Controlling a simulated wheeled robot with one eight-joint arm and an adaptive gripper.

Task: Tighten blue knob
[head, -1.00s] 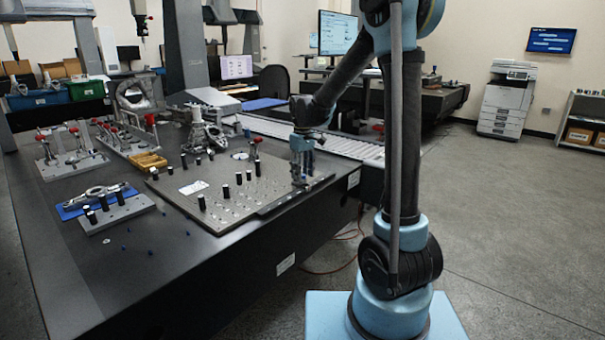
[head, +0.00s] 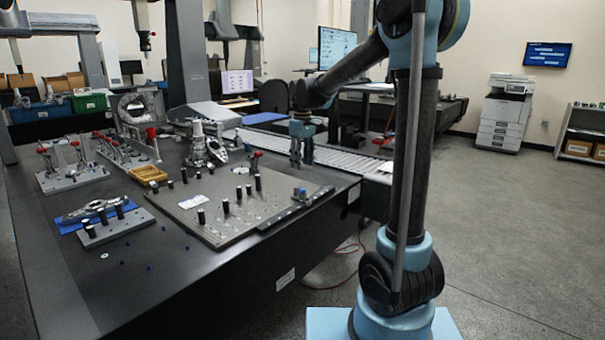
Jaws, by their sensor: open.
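A small blue-topped knob (head: 302,193) stands at the right end of the grey fixture plate (head: 262,216), near its front-right edge. My gripper (head: 301,164) points down, open, behind and above the knob in the picture. It looks apart from the knob, and nothing shows between its fingers. How far the knob is screwed in is too small to tell.
Small blue pieces (head: 149,267) lie on the dark table. The table's front strip is mostly clear.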

